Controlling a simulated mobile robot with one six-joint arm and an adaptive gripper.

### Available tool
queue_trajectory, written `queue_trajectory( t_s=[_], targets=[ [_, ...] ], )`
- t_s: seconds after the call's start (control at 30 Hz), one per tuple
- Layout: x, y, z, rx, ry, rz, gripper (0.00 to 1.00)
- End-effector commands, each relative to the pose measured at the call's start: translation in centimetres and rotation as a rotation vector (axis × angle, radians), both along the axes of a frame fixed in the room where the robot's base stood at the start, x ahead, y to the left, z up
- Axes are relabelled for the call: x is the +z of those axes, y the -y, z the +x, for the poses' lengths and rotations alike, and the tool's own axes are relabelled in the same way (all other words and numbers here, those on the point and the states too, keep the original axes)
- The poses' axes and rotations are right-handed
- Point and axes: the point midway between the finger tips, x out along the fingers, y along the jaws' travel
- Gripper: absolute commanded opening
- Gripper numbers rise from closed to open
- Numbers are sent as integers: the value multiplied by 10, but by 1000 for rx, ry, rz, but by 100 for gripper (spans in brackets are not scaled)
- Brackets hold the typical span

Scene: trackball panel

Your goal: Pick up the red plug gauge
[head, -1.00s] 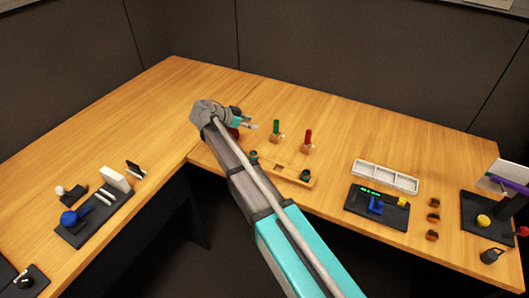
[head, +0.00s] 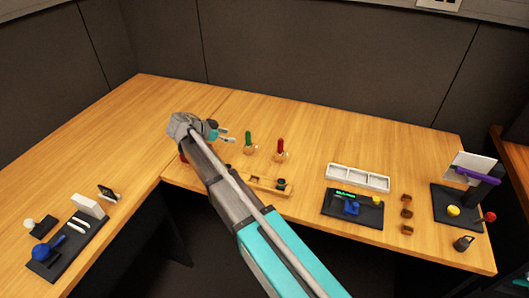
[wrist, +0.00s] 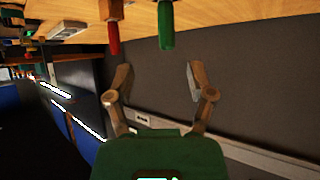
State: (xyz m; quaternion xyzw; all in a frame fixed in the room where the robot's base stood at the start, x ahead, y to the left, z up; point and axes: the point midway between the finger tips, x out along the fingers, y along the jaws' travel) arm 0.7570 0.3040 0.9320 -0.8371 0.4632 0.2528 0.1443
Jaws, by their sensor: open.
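The red plug gauge (head: 281,147) stands upright in a small wooden holder on the desk, right of a green gauge (head: 248,141) in a similar holder. In the wrist view the red gauge (wrist: 113,38) is at the top left, beside the green gauge (wrist: 166,26), both appearing upside down. My gripper (head: 228,136) is left of both gauges in the head view. In the wrist view my gripper (wrist: 158,72) has its two fingers spread apart, with nothing between them. The green gauge is nearer to the fingers' line than the red one.
A wooden fixture (head: 262,184) with dark round parts lies in front of the gauges, partly behind my arm. A white sectioned tray (head: 358,178) and a black panel with blue parts (head: 351,208) lie to the right. The desk behind the gauges is clear.

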Motion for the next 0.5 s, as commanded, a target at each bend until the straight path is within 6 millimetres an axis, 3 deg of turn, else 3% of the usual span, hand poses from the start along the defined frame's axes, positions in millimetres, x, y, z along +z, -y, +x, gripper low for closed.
queue_trajectory(
  t_s=[0.5],
  targets=[
    [33, 112, 14, -265, -168, 448, 69]
  ],
)
